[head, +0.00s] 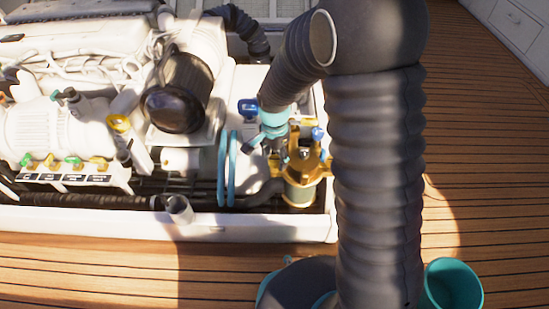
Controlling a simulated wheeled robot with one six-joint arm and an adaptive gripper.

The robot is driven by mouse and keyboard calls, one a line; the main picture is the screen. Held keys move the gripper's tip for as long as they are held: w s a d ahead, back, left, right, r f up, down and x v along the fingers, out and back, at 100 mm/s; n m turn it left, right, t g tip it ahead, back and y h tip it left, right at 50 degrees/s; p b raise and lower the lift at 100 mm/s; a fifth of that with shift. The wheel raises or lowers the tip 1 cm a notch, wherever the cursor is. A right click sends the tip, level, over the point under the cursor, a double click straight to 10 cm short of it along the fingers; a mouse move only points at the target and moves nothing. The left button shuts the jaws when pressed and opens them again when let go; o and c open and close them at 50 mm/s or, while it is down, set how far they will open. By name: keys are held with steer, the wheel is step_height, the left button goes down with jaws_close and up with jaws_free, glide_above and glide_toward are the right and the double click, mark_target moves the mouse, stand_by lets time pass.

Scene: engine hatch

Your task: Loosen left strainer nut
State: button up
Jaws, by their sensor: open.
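The strainer (318,166) is a brass-coloured body with a glass-like bowl below it, at the front right corner of the engine hatch. A dark knob shows on top of its cover. The left strainer nut cannot be made out clearly; my gripper and the strainer's own parts crowd that side. My gripper (262,149) is open at the upper left of the strainer and points down towards it. Its dark fingers are small in the picture. I cannot tell whether a finger touches the strainer.
Teal hoops (227,170) stand to the left. The white engine (60,130) fills the left.

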steer(key=shift+f, duration=0.2)
steer(key=c, duration=1.1)
steer(key=shift+c, duration=0.2)
